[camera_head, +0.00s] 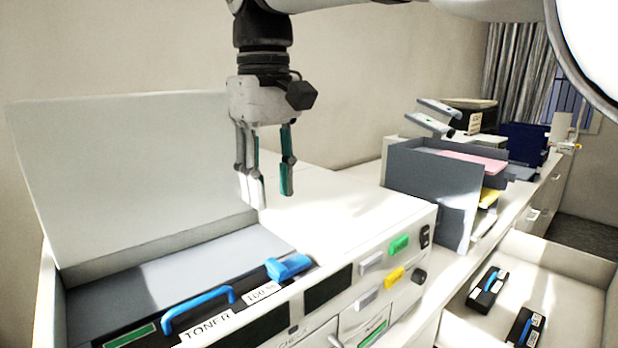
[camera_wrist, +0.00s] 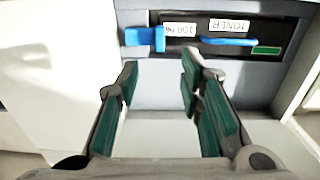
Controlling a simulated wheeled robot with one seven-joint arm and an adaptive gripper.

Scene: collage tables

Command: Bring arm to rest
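My gripper (camera_head: 265,190) hangs fingers-down above the white printer (camera_head: 350,215), over its top near the open bay. In the wrist view my gripper (camera_wrist: 160,85) has its two green-padded fingers apart with nothing between them. A black toner cartridge with a blue handle (camera_head: 198,305) and a "TONER" label lies in the printer's open bay. A blue latch (camera_head: 289,267) is at its right end. The cartridge also shows in the wrist view (camera_wrist: 272,42), at the top, beyond the fingertips.
The printer's raised white lid (camera_head: 130,180) stands at left. A grey tray organiser (camera_head: 435,195) with pink and yellow paper stands at right. An open drawer or tray at lower right holds two black cartridges (camera_head: 487,290) (camera_head: 525,328). A dark blue box (camera_head: 525,140) sits further back.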

